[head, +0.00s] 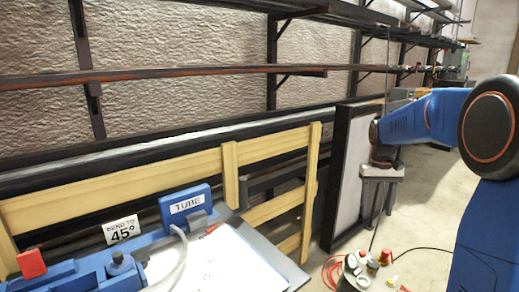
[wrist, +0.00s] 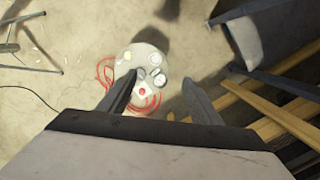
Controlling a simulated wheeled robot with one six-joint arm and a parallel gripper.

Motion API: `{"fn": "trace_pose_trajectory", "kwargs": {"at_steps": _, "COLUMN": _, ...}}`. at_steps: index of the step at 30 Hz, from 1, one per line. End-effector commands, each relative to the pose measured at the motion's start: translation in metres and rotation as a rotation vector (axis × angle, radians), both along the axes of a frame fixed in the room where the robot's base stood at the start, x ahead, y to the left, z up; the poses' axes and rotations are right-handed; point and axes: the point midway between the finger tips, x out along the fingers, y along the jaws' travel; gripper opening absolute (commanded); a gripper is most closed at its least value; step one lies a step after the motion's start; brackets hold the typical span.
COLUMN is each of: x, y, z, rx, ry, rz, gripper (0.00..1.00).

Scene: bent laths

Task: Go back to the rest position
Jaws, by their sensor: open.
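My gripper (head: 383,170) hangs at the end of my blue arm on the right of the head view, pointing down in front of a dark-framed pale panel. In the wrist view its two dark fingers (wrist: 158,103) stand wide apart with nothing between them. Below it, well apart, a round stand (wrist: 140,68) with several small jars and caps shows between and beyond the fingers. The same stand (head: 350,276) shows at the bottom of the head view.
A blue bending bench with a TUBE sign (head: 187,204) and a "BEND TO 45°" card (head: 122,230) fills the lower left. Wooden rails (head: 130,185) stand behind it. The dark-framed panel (head: 355,165) is close to my gripper. Red cable (head: 331,272) lies on the floor. Open floor (head: 428,200) shows at right.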

Motion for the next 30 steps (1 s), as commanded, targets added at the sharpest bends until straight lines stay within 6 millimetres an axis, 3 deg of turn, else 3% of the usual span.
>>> {"fn": "trace_pose_trajectory", "kwargs": {"at_steps": 4, "x": -0.037, "y": 0.017, "z": 0.02, "rx": -0.007, "ry": -0.056, "rz": 0.01, "gripper": 0.58}}
{"fn": "trace_pose_trajectory", "kwargs": {"at_steps": 13, "x": -0.109, "y": 0.047, "z": 0.043, "rx": -0.015, "ry": -0.167, "rz": 0.032, "gripper": 0.58}}
{"fn": "trace_pose_trajectory", "kwargs": {"at_steps": 22, "x": -0.183, "y": 0.07, "z": 0.049, "rx": -0.019, "ry": -0.277, "rz": 0.052, "gripper": 0.58}}
{"fn": "trace_pose_trajectory", "kwargs": {"at_steps": 30, "x": -0.247, "y": 0.087, "z": 0.04, "rx": -0.018, "ry": -0.378, "rz": 0.069, "gripper": 0.58}}
